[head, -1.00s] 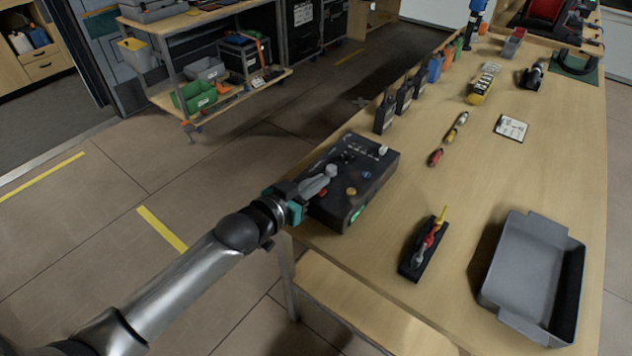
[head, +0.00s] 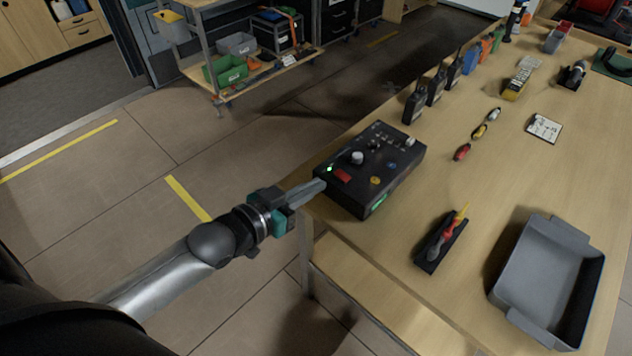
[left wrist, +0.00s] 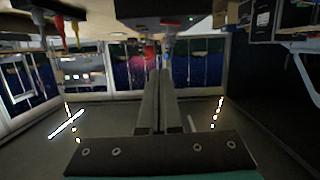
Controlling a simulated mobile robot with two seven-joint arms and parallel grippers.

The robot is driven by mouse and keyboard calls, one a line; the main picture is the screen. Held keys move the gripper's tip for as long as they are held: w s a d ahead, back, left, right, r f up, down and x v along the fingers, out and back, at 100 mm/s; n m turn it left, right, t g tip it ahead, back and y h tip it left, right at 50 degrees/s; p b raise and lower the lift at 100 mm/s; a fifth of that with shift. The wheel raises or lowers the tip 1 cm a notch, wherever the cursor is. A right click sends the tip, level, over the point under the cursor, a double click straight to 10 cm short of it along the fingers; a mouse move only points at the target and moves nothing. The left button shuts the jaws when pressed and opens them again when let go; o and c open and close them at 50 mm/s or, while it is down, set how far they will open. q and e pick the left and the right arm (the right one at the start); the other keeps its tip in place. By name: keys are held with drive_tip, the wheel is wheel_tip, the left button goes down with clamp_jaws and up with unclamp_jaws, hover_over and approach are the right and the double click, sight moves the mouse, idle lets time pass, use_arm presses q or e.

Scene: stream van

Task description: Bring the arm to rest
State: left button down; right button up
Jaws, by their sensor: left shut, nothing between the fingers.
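My left gripper (head: 318,186) comes in from the left in the head view. Its fingers are together and empty, with the tips close to the near left edge of a black control box (head: 357,191). Whether the tips touch the box I cannot tell. The box sits on the wooden table and has a grey knob, a red button, a yellow button, a blue button and lit green spots. In the left wrist view the closed fingers (left wrist: 160,75) point ahead with nothing between them. My right gripper is not in view.
On the table (head: 480,190) are a black holder (head: 430,255) with screwdrivers, an empty grey tray (head: 500,290), several radios (head: 415,104) and a yellow meter (head: 517,80). A shelf cart (head: 205,50) with bins stands behind. The floor left of the table is open.

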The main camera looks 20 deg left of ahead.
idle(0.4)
use_arm(q)
drive_tip(key=s+a+f+n+g+y, duration=0.1)
drive_tip(key=s+a+f+g+y, duration=0.15)
drive_tip(key=f, duration=0.65)
drive_tip(key=s+a+f+g+y, duration=0.15)
drive_tip(key=s+f, duration=0.25)
drive_tip(key=f, duration=0.5)
drive_tip(key=s+a+f+n+g+y, duration=0.1)
drive_tip(key=s+a+f+g, duration=0.15)
drive_tip(key=f, duration=0.65)
drive_tip(key=s+d+f+g, duration=0.2)
drive_tip(key=s+f, duration=0.3)
drive_tip(key=s, duration=0.4)
drive_tip(key=s+d+f+g, duration=0.1)
drive_tip(key=s+f+g, duration=0.1)
drive_tip(key=s+f, duration=0.3)
drive_tip(key=s+d+f+g, duration=0.2)
drive_tip(key=s+f, duration=0.4)
drive_tip(key=s, duration=0.7)
drive_tip(key=shift+s+d+m+g, duration=0.2)
drive_tip(key=shift+d+m+g, duration=0.1)
drive_tip(key=shift+m+g, duration=0.1)
drive_tip(key=shift+w+a, duration=0.1)
drive_tip(key=shift+w, duration=0.05)
